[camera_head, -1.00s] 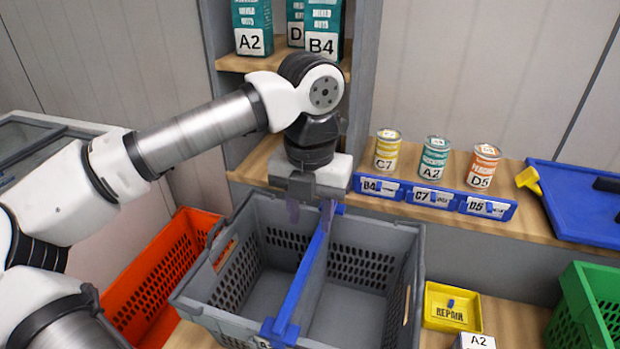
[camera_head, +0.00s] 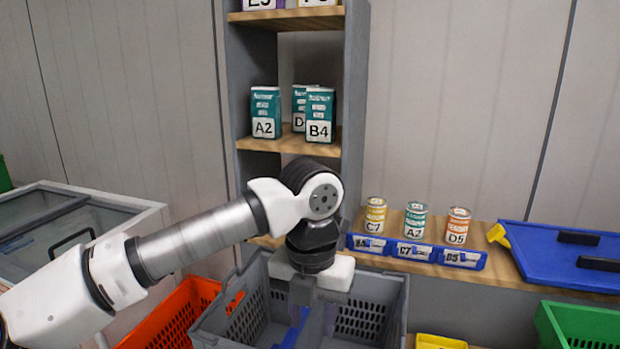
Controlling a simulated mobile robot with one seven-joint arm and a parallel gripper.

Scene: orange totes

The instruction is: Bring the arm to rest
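My gripper (camera_head: 312,318) points down over the grey divided tote (camera_head: 395,300), near its blue divider (camera_head: 292,332). The fingers are partly lost against the grey tote, but they show apart, with nothing seen between them. My white and grey arm reaches in from the left, bent downward at the wrist. The lower part of the tote is cut off by the picture's bottom edge.
An orange tote (camera_head: 180,312) stands left of the grey one. Behind are a shelf (camera_head: 355,120) with teal boxes and a ledge with three cans (camera_head: 415,220) and blue label holders. A green crate (camera_head: 585,328) and blue lid (camera_head: 565,262) are at right.

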